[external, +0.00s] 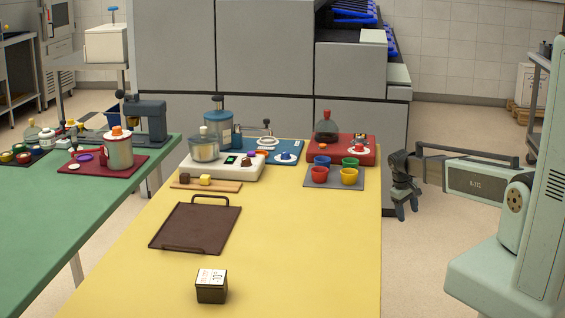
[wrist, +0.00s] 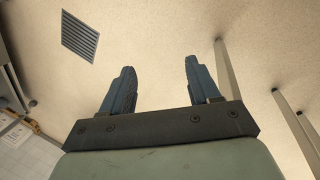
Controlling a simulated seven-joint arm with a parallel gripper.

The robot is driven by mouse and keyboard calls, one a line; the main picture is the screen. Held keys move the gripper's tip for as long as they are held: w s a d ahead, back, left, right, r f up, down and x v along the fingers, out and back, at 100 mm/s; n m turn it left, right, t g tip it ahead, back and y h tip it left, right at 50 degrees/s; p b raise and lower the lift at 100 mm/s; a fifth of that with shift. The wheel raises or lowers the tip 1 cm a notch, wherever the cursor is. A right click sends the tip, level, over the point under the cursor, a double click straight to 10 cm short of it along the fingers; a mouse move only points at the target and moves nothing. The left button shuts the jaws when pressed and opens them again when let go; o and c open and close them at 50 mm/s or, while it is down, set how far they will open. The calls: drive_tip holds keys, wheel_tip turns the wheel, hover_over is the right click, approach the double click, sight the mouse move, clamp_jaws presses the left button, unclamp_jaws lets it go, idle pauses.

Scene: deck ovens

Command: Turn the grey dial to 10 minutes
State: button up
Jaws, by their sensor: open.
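My gripper (external: 402,208) hangs pointing down to the right of the yellow table, clear of everything on it. In the wrist view its two fingers (wrist: 160,72) are apart with nothing between them, over bare floor. I cannot pick out the grey dial for certain. Small knobs and dials show at the back of the yellow table: a dark red knob on the white unit (external: 225,168), a blue knob (external: 287,156) on the blue unit, and a red knob (external: 359,146) on the red unit. Their markings are too small to read.
The yellow table (external: 290,245) also bears a grey mat (external: 312,182) with several coloured cups, a dark tray (external: 195,228), a wooden board (external: 225,186) and a small dark box (external: 211,290). A green table (external: 50,215) stands left. The yellow table's right front is clear.

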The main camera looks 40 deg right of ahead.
drive_tip(key=w+d+r, duration=0.6)
drive_tip(key=r, duration=0.4)
wheel_tip(320, 180, up, 30)
drive_tip(key=n+y, duration=0.3)
drive_tip(key=n, duration=0.2)
hover_over(360, 137)
drive_tip(key=shift+t, duration=0.4)
wheel_tip(360, 137, down, 14)
drive_tip(key=shift+w, duration=0.1)
drive_tip(key=c, duration=1)
